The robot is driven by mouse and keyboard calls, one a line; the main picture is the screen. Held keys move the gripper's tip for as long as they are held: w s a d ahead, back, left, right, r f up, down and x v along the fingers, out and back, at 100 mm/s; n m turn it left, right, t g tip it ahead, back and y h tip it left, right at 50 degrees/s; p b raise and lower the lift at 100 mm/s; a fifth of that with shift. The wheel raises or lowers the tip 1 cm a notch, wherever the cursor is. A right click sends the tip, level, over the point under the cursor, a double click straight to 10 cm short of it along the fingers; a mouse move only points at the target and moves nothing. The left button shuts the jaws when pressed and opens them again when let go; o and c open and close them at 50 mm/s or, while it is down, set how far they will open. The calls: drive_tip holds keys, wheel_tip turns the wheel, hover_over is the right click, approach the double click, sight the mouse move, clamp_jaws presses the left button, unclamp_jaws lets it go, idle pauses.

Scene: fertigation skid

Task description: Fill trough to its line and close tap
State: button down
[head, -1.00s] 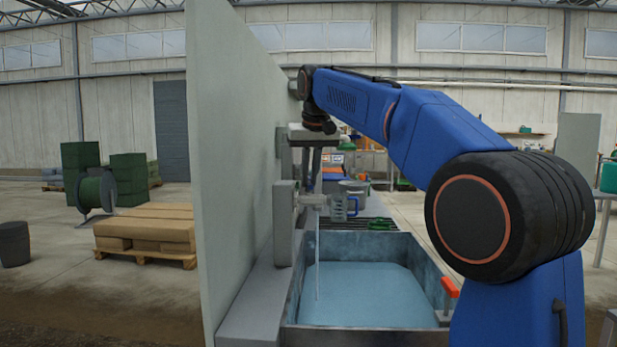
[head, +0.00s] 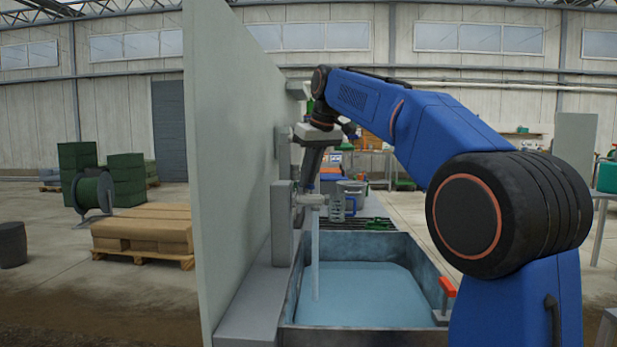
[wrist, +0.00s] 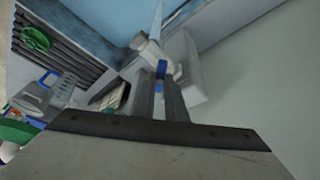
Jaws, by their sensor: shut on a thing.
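The trough (head: 423,252) is a grey metal basin with a broad pool of blue water (head: 365,293) in it. The tap (head: 311,200) comes out of a grey block on the wall panel, and a pale water stream (head: 315,250) falls from it into the trough. In the wrist view the tap's pale body (wrist: 149,53) shows with a small blue handle (wrist: 161,69). My gripper (head: 311,187) is at the tap; in the wrist view its two fingers (wrist: 160,80) are shut on the blue handle. I cannot make out the fill line.
The tall wall panel (head: 228,170) stands close left of the tap. An orange-red handle (head: 447,287) sits on the trough's right rim.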

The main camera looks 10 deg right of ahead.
drive_tip(key=c, duration=1.8)
unclamp_jaws()
drive_tip(key=shift+r, duration=0.1)
drive_tip(key=v, duration=1.7)
drive_tip(key=shift+r, duration=0.1)
